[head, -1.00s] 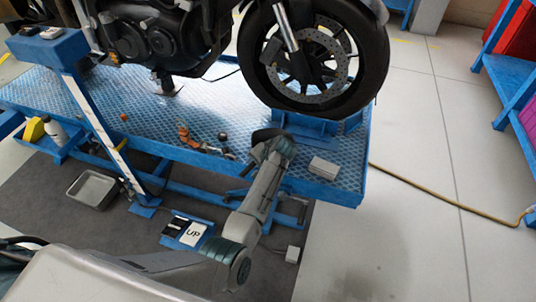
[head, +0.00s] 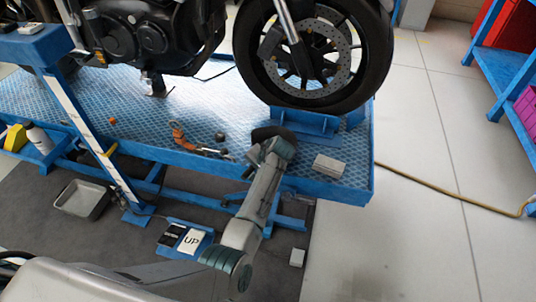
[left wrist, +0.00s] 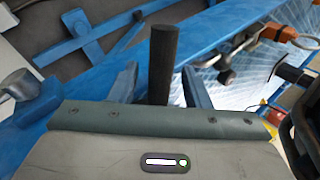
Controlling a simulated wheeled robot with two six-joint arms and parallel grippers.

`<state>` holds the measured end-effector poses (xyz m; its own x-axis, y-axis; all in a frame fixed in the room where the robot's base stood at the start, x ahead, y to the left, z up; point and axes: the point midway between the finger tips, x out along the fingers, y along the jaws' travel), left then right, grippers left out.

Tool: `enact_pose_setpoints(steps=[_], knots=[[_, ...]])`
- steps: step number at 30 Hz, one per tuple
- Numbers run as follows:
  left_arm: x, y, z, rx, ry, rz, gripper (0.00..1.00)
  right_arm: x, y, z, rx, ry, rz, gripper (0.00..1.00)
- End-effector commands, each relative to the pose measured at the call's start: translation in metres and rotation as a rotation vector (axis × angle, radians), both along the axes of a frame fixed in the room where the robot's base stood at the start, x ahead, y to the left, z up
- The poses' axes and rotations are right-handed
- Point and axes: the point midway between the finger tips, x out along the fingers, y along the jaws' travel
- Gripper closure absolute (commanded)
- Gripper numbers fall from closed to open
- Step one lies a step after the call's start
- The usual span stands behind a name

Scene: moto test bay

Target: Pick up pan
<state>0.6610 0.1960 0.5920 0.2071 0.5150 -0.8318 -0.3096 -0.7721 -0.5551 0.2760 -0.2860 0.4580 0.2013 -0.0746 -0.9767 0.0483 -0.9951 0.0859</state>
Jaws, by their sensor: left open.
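A grey, shallow rectangular pan (head: 82,199) lies on the dark floor mat at the left in the head view, beside the blue lift. It looks empty. My left gripper (head: 250,170) is over the lift's front edge, well to the right of the pan and apart from it. Its fingers hardly show there. In the left wrist view my left gripper (left wrist: 160,74) has its two blue-grey fingers apart. A dark upright rod (left wrist: 163,60) shows between them; I cannot tell what it belongs to or whether it touches. The pan is not clearly seen in that view. My right gripper is out of view.
A motorcycle wheel (head: 260,75) stands on the blue lift platform (head: 185,115). Orange-handled tools (head: 180,137) and a pale block (head: 328,165) lie on it. A blue post (head: 95,130) stands just right of the pan. An UP pedal (head: 193,241) is on the floor. Floor at right is mostly clear.

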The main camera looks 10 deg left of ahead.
Motion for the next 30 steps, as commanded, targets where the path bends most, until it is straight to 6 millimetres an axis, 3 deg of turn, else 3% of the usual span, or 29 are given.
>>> enact_pose_setpoints(steps=[9,16,30], knots=[[-0.0004,-0.0009,-0.0011,0.000,0.000,0.000,0.56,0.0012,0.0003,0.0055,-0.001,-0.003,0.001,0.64],[-0.0003,-0.0008,-0.0012,0.000,0.000,0.000,1.00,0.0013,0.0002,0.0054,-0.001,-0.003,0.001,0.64],[0.0005,0.0001,0.0026,0.000,-0.001,-0.001,1.00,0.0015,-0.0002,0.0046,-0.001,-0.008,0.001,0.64]])
